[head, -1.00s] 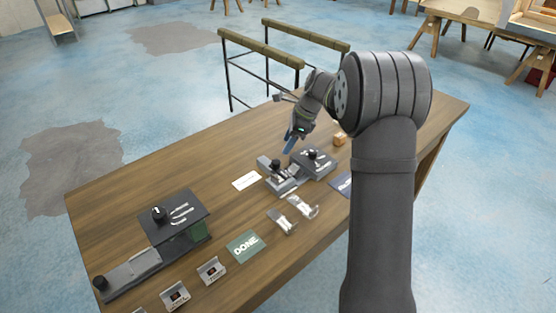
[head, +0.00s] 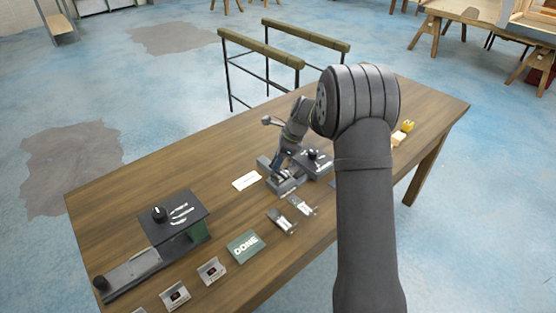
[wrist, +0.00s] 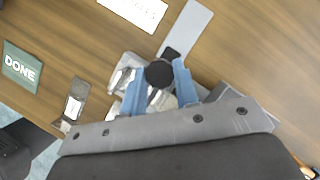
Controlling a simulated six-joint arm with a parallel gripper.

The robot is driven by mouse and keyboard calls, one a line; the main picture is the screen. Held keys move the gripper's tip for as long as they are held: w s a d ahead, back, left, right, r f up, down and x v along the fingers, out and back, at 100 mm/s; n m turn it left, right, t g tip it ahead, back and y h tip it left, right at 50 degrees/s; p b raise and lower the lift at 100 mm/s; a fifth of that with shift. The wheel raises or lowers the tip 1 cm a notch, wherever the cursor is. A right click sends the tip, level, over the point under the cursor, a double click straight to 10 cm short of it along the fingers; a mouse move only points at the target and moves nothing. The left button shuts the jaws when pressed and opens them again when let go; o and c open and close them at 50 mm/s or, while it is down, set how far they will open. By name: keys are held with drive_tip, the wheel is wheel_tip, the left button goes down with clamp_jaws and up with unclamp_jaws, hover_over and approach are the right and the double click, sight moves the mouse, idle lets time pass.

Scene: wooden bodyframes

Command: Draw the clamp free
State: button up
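In the head view a grey fixture (head: 286,187) with a black dial box (head: 313,160) stands on the table, right of centre. My gripper (head: 277,172) reaches down over its left part. In the wrist view a round black knob (wrist: 159,74) sits between the two blue fingers of my gripper (wrist: 157,70). The fingers stand apart, one on each side of the knob; firm contact does not show. Clear and metallic parts show below the knob, partly hidden by the fingers. I cannot tell which part is the clamp.
A longer fixture (head: 135,272) with a dial box (head: 172,216) is at the front left. Several small metal brackets (head: 212,270) and a green DONE card (head: 245,246) lie near the front edge. A white card (head: 246,180) lies left of my gripper. A yellow item (head: 408,125) is at the right.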

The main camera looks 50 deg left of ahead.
clamp_jaws()
drive_tip(key=a, duration=0.7)
drive_tip(key=shift+a, duration=0.35)
drive_tip(key=shift+a+r, duration=0.1)
drive_tip(key=o, duration=0.6)
unclamp_jaws()
drive_tip(key=shift+a, duration=0.1)
drive_tip(key=v, duration=1.7)
drive_tip(key=shift+r, duration=0.15)
